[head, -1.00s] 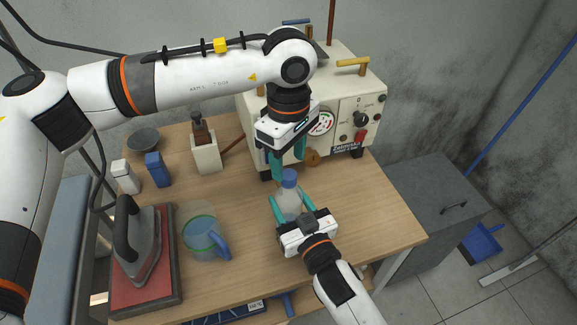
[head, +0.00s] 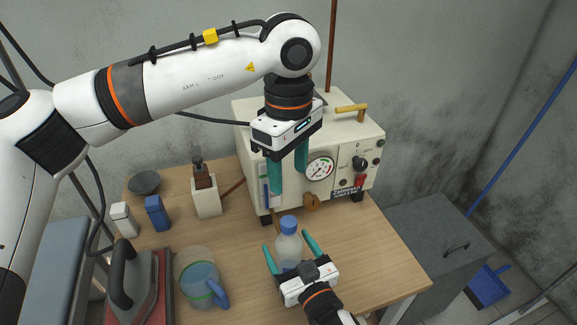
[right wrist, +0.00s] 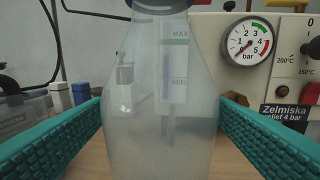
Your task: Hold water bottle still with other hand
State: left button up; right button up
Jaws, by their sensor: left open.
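The water bottle (head: 289,246), translucent with a blue cap (head: 289,223), stands upright on the table. My right gripper (head: 290,252) is open, with one teal finger on each side of the bottle; the head view shows gaps beside it. In the right wrist view the bottle (right wrist: 160,110) fills the middle between the fingers and hides their tips. Whether either finger touches it there is hard to tell. My left gripper (head: 288,175) is open and empty above and behind the bottle, pointing down in front of the cream machine.
The cream machine (head: 345,150) with a pressure gauge (head: 320,167) stands behind. A measuring jug (head: 200,280) and an iron (head: 125,280) are left of the bottle. Blue and white small blocks (head: 157,213) and a dispenser (head: 206,195) stand further back. Table right of the bottle is clear.

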jog(key=b+v, duration=0.2)
jog(key=v, duration=1)
dwell(0.5)
